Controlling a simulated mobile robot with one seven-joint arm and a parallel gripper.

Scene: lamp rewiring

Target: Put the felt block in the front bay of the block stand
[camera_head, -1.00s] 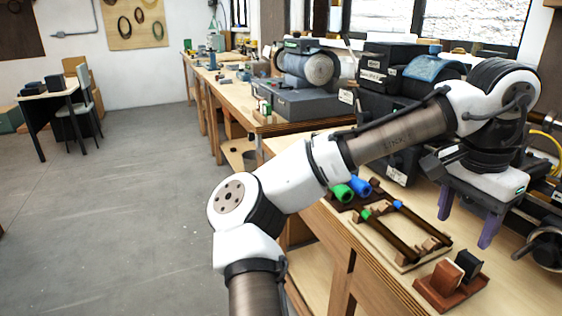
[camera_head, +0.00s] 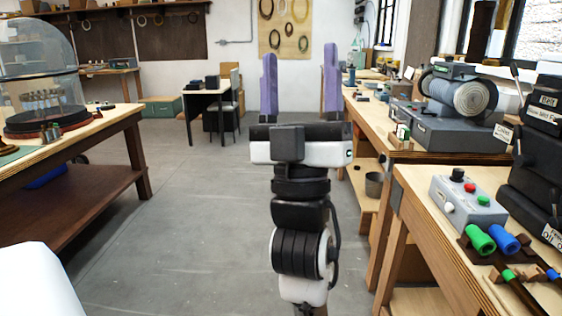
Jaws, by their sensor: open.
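My gripper (camera_head: 300,58) is in the middle of the head view, held over the aisle with its two purple fingers pointing up and far apart. It is open, with nothing between the fingers. I cannot make out the felt block or the block stand in the current view. The near right bench (camera_head: 420,188) shows only its far part, cut off by the right and lower edges of the picture.
A grey control box (camera_head: 462,205) with colored knobs and green (camera_head: 479,240) and blue (camera_head: 504,243) cylinders are on the right bench. A glass dome (camera_head: 38,72) stands on the left table (camera_head: 110,124). The grey floor (camera_head: 170,215) between is clear.

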